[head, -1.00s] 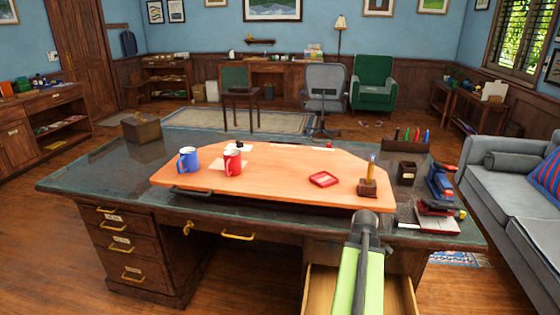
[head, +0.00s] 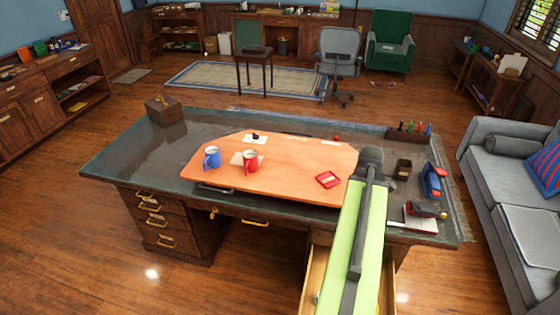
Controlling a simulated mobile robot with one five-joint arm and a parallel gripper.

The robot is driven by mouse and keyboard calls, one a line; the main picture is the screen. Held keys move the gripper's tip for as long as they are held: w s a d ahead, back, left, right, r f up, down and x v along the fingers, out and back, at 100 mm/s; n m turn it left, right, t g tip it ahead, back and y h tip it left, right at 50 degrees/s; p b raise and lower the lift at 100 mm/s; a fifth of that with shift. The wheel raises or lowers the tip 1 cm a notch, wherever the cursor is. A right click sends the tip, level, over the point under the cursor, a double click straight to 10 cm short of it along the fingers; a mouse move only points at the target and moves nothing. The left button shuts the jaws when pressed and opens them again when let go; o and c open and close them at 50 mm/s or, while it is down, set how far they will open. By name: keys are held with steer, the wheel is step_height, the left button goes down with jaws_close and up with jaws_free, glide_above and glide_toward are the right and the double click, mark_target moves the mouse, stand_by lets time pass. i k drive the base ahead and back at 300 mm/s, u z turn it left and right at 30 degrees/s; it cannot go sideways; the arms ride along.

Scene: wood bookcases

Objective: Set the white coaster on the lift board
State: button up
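The orange lift board (head: 290,182) lies on the dark desk, with a blue mug (head: 212,157) and a red mug (head: 251,161) standing on its left part. A small red tray (head: 328,180) is on its right part. I cannot make out a white coaster for certain; pale flat pieces lie by the red mug and at the board's back edge. My green arm rises from the bottom of the view, and my dark gripper (head: 370,158) is over the board's right end. Its fingers are not clear, so open or shut does not show.
An open drawer (head: 312,278) juts out under the desk's front right, partly hidden by my arm. A brown cup (head: 403,168), a blue and red item (head: 431,181) and books (head: 420,217) stand on the desk's right. A wooden box (head: 163,110) is at the back left.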

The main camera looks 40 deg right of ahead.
mark_target(292, 175)
steer(key=u, duration=0.15)
steer(key=i, duration=1.8)
steer(key=z, duration=0.65)
